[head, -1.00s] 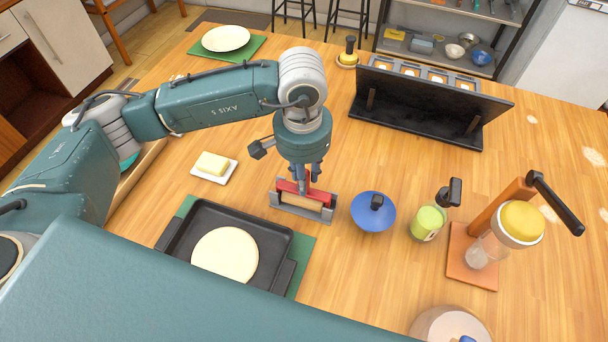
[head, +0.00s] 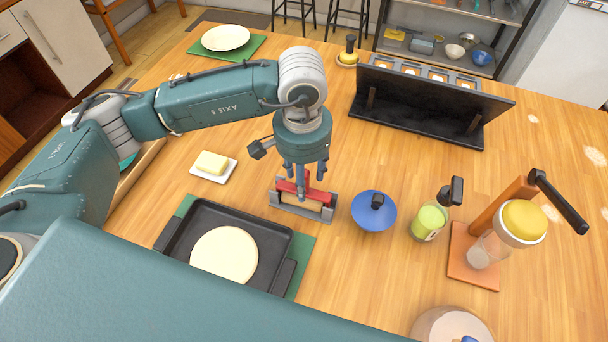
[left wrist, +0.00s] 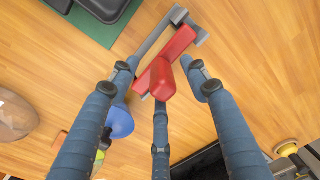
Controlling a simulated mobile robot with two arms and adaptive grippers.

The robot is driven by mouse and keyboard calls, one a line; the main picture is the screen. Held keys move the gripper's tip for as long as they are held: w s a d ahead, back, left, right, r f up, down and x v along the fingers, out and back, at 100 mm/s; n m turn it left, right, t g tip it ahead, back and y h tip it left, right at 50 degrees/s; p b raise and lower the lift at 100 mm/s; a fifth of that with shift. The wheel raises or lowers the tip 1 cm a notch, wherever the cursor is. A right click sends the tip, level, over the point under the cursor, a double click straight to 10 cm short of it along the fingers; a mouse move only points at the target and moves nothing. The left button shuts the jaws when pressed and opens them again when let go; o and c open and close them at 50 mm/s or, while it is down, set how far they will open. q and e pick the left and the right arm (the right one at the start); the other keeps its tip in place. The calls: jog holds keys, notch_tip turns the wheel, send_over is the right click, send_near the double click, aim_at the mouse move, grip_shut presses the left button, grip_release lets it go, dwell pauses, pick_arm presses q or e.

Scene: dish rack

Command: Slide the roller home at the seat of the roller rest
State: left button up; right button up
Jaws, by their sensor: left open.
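The roller (head: 286,188) has a red frame and handle and a pale wooden barrel. It sits between the grey end walls of the roller rest (head: 328,214) on the table. In the left wrist view the red roller (left wrist: 166,80) shows its handle end toward the camera, with the grey rest (left wrist: 160,35) behind it. My left gripper (head: 305,185) points down over the roller. Its fingers are spread around the handle, apart from it in the left wrist view (left wrist: 160,80). The barrel's contact with the seat is hidden. My right gripper is not in view.
A blue lid-like dish (head: 373,213) stands just right of the rest. A black tray (head: 185,215) with a flatbread lies at front left, and a butter dish (head: 214,178) behind it. A green cup (head: 428,224) and a press (head: 470,270) stand to the right.

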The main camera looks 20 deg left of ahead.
pick_arm(q)
notch_tip(320, 180, up, 12)
jog(key=shift+s, duration=0.25)
jog(key=shift+f, duration=0.1)
dwell(0.9)
